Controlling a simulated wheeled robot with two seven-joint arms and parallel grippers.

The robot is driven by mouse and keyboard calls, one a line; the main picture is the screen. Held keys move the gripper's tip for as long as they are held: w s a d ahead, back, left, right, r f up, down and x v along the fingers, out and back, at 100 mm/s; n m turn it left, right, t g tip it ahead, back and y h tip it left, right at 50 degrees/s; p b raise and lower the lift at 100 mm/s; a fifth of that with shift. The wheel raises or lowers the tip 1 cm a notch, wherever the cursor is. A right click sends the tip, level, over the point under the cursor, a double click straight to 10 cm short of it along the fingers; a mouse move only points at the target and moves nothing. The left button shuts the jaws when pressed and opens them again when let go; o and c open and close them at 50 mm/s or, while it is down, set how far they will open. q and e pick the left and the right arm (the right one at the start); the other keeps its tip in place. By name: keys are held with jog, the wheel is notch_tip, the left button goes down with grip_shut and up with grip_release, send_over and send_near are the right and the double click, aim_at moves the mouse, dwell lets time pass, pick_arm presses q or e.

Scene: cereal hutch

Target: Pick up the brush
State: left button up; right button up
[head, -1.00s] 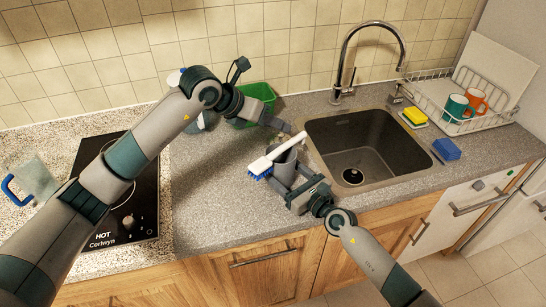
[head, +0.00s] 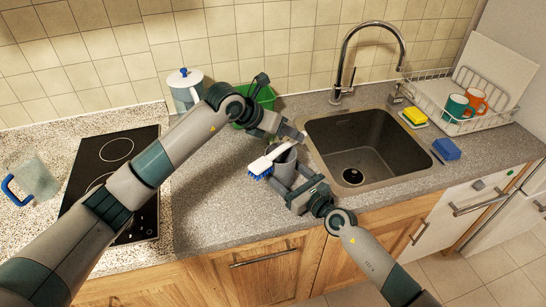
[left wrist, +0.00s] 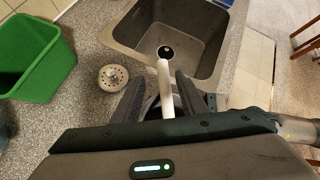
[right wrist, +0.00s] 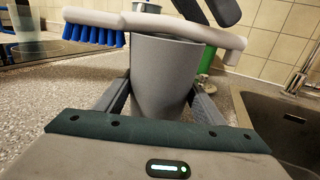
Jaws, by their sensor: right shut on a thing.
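The brush has a white handle (head: 279,150) and blue bristles (head: 259,170). It lies across the top of a grey cup (right wrist: 165,80), bristles hanging over the left side in the right wrist view (right wrist: 95,36). My right gripper (head: 289,176) is shut around the cup, which stands upright. My left gripper (head: 299,137) is just above the handle's far end, toward the sink. In the left wrist view its fingers (left wrist: 158,84) are spread on either side of the white handle (left wrist: 166,90), with gaps showing.
The sink (head: 360,145) is right of the cup. A green bin (head: 262,96) and a white-and-clear jug (head: 185,88) stand behind my left arm. A round metal strainer (left wrist: 113,77) lies by the sink. A hob (head: 115,155) is at left. The front counter is clear.

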pick_arm(q)
jog(key=shift+s+f+x, duration=0.1)
jog(key=shift+s+x, duration=0.1)
jog(key=shift+x, duration=0.85)
jog(key=shift+s+f+x, duration=0.1)
jog(key=shift+s+x, duration=0.1)
jog(key=shift+x, duration=0.85)
grip_shut()
